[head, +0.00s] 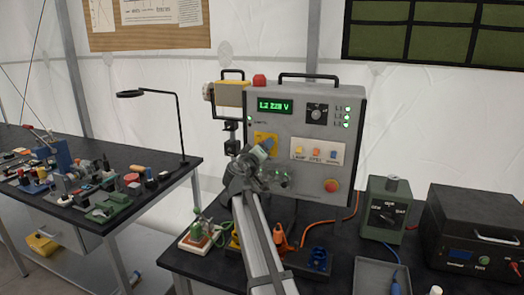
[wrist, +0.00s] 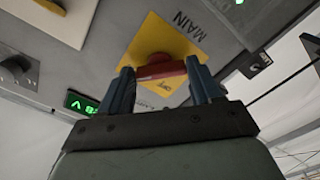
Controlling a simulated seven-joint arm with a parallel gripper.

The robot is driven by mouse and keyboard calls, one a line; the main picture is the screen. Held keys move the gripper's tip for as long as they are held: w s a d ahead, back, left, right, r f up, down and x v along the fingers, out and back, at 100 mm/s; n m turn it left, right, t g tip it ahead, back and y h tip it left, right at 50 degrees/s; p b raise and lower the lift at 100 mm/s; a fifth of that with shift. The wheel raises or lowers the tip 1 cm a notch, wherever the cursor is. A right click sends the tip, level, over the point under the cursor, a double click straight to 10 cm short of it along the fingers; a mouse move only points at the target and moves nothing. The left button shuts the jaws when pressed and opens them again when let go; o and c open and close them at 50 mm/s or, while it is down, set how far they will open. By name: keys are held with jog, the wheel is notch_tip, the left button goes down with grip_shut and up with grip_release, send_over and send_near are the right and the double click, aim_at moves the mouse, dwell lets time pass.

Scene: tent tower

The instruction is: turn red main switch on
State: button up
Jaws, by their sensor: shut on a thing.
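The red main switch (wrist: 160,70) sits on a yellow plate marked MAIN (wrist: 178,38) in the wrist view, with OFF lettering beside the red handle. My gripper (wrist: 160,78) has one blue-grey finger on each side of the handle and is shut on it. In the head view the yellow plate (head: 264,138) is on the left part of the grey power box (head: 318,110). There my gripper (head: 262,150) is in front of the plate and hides the red handle. The box's green display (head: 275,105) is lit and shows a voltage reading.
A cluttered table (head: 90,185) is at the left.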

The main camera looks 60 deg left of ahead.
jog(key=shift+m, duration=0.3)
jog(key=o, duration=1.1)
jog(key=shift+c, duration=0.2)
jog(key=v, duration=1.4)
jog(key=shift+a, duration=0.1)
